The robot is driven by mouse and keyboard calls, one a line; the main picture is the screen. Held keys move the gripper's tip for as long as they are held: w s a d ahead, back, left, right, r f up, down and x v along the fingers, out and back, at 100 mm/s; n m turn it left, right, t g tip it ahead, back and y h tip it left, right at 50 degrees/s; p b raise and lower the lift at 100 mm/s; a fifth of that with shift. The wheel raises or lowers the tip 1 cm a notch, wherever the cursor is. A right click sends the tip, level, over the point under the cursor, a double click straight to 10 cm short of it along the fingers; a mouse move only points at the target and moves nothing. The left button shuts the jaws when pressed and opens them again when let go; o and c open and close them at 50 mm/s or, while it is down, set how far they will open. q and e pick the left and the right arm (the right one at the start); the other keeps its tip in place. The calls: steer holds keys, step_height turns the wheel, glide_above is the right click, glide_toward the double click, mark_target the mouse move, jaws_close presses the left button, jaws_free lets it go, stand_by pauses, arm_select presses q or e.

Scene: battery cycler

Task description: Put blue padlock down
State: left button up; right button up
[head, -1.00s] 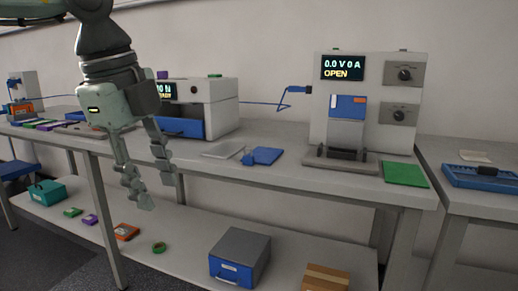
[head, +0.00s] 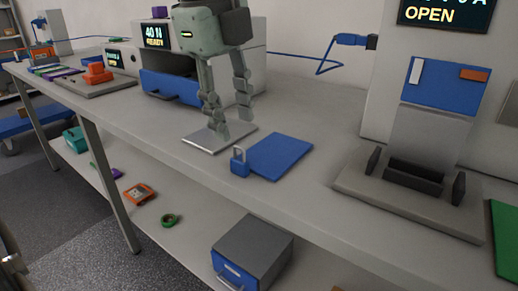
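The blue padlock (head: 240,168) stands on the workbench at the left edge of a flat blue mat (head: 280,155), its grey shackle up. I cannot tell whether it rests partly on the mat. My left gripper (head: 233,121) comes down from the top, above or at the thin grey plate (head: 200,143), just behind the padlock. Its two fingers are apart with nothing between them. It does not hold the padlock. My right gripper is not in view.
A cycler with a blue panel (head: 443,83) and a grey clamp base (head: 415,205) stands at right. A white unit with a blue drawer (head: 172,87) is behind the gripper. A grey box (head: 255,250) sits on the lower shelf. The front bench strip is mostly clear.

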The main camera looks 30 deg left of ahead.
mark_target(242, 161)
arm_select(q)
steer(key=f, duration=0.3)
steer(key=w+f+p, duration=0.1)
steer(key=f, duration=0.3)
steer(key=shift+w+f, duration=0.2)
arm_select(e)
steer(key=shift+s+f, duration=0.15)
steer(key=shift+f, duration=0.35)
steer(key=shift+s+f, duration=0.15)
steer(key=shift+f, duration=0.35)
arm_select(q)
steer(key=shift+c, duration=0.4)
jaws_close()
